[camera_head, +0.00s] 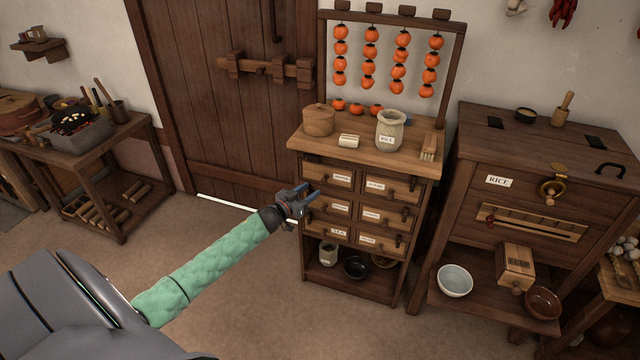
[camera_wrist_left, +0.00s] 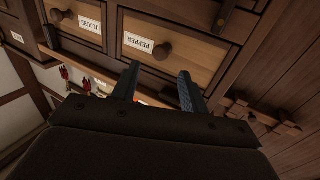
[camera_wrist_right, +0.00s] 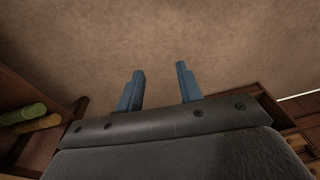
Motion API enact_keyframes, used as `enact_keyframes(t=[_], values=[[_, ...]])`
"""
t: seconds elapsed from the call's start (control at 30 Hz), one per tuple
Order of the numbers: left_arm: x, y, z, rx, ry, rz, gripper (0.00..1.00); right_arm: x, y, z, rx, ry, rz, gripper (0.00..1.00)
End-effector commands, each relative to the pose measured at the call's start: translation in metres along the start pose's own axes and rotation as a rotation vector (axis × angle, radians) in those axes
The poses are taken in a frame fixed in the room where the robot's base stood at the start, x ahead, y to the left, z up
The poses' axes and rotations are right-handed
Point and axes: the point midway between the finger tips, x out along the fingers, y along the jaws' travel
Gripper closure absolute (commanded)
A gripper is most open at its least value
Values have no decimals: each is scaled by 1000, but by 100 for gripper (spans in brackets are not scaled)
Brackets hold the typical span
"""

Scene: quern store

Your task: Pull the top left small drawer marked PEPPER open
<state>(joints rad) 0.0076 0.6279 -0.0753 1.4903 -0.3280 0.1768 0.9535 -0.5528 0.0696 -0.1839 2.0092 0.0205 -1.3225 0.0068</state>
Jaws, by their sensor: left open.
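The PEPPER drawer (camera_head: 329,177) is the top left small drawer of the wooden cabinet and sits shut. In the left wrist view its front (camera_wrist_left: 190,50) shows upside down, with a white PEPPER label (camera_wrist_left: 143,45) and a round dark knob (camera_wrist_left: 165,50). My left gripper (camera_head: 309,191) is in front of the cabinet's left side, just short of the drawers. In the left wrist view its two fingers (camera_wrist_left: 159,72) are apart, with the knob beyond the tips and between them. My right gripper (camera_wrist_right: 159,69) shows only in its wrist view, fingers apart and empty above the floor.
The cabinet top (camera_head: 350,158) holds a round wooden box (camera_head: 319,120), a pale jar (camera_head: 390,130) and small items. Other small drawers (camera_head: 390,188) sit beside and below. A rice chest (camera_head: 545,165) stands right. The floor in front (camera_head: 280,310) is clear.

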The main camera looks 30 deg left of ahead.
Motion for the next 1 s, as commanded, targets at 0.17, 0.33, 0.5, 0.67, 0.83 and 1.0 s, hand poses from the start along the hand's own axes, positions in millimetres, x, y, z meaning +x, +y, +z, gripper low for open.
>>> enact_keyframes(t=[0.17,0.33,0.5,0.67,0.83,1.0], values=[[24,0,-3,1,1,-2,56,22,3,7,0,-4,4,64],[44,0,-2,1,0,-1,56,42,6,14,0,-6,7,64],[57,0,-1,1,0,-2,56,55,8,18,0,-6,9,64],[62,0,0,2,-1,-1,56,61,9,20,0,-6,10,64],[63,0,0,2,-1,-1,56,63,9,21,0,-6,10,64],[63,0,0,3,-1,-1,68,63,8,21,1,-6,9,64]])
